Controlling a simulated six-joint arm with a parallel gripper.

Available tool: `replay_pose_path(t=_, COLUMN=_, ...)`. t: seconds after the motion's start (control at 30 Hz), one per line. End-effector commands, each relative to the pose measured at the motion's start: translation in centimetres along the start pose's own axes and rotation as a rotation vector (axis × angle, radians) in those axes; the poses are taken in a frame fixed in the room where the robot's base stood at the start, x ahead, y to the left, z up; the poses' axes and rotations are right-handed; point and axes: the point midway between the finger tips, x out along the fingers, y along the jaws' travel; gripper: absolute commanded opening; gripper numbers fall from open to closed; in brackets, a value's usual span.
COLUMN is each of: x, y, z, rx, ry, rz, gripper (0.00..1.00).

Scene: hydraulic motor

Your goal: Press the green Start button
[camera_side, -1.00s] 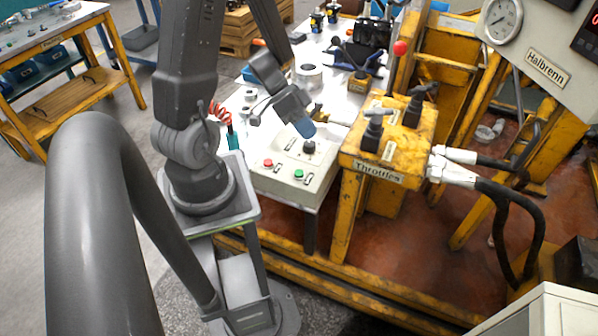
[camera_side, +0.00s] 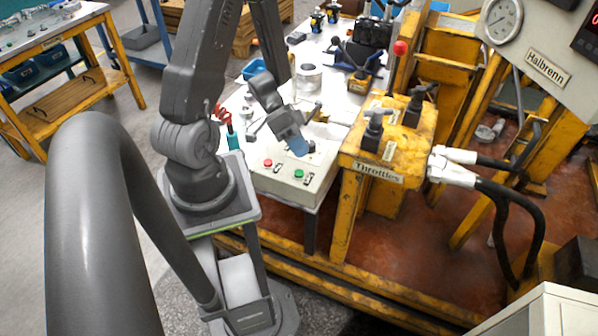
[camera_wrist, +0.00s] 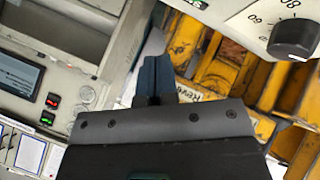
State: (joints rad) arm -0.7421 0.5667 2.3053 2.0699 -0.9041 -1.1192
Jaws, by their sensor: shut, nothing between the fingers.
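The green button (camera_side: 299,174) is on the front edge of a pale control box (camera_side: 275,182) in the side view. A red button (camera_side: 268,163) is to its left on the same box. My gripper (camera_side: 299,148) is shut and empty, with its blue-grey fingertips low over the box, just behind the green button in the picture. It appears apart from the button. In the wrist view my gripper (camera_wrist: 156,78) shows its dark fingers together. I cannot make out the green button there.
A black knob (camera_wrist: 293,38) with a number scale fills the wrist view's upper right. The yellow Throttles block (camera_side: 400,140) stands right of the box. Tools and a metal ring (camera_side: 308,76) lie on the white table behind.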

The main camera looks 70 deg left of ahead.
Motion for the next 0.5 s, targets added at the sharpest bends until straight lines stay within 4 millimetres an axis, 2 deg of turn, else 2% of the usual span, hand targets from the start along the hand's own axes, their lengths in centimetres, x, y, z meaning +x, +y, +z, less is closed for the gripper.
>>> replay_pose_path(t=0.2, x=1.9, y=-1.4, z=1.4, rx=-0.002, ry=-0.001, rz=0.001, gripper=0.00)
replay_pose_path(t=0.5, x=2.9, y=-2.2, z=2.1, rx=0.001, ry=0.000, rz=-0.001, gripper=0.00)
